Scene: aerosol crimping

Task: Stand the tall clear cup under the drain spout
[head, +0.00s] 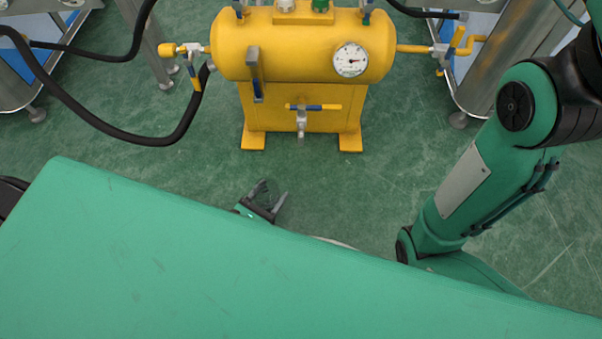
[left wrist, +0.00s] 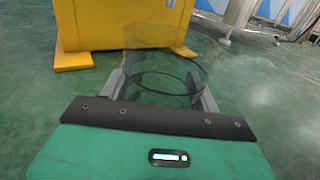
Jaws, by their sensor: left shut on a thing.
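The tall clear cup (left wrist: 165,65) is held upright between the two grey fingers of my left gripper (left wrist: 160,92) in the left wrist view. In the head view, my left gripper (head: 268,196) shows low over the green floor, with the faint cup (head: 261,187) between its fingers. The drain spout (head: 301,134) hangs below the blue-and-yellow valve handle on the front of the yellow tank. The cup is nearer to me than the spout and left of it, clear of it in the picture. My right gripper is out of view.
The yellow tank (head: 290,45) stands on a yellow base with feet (head: 350,142) and carries a pressure gauge (head: 350,59). Black hoses (head: 120,138) run at the left. Metal stands (head: 490,70) flank both sides. Green floor in front of the base is clear.

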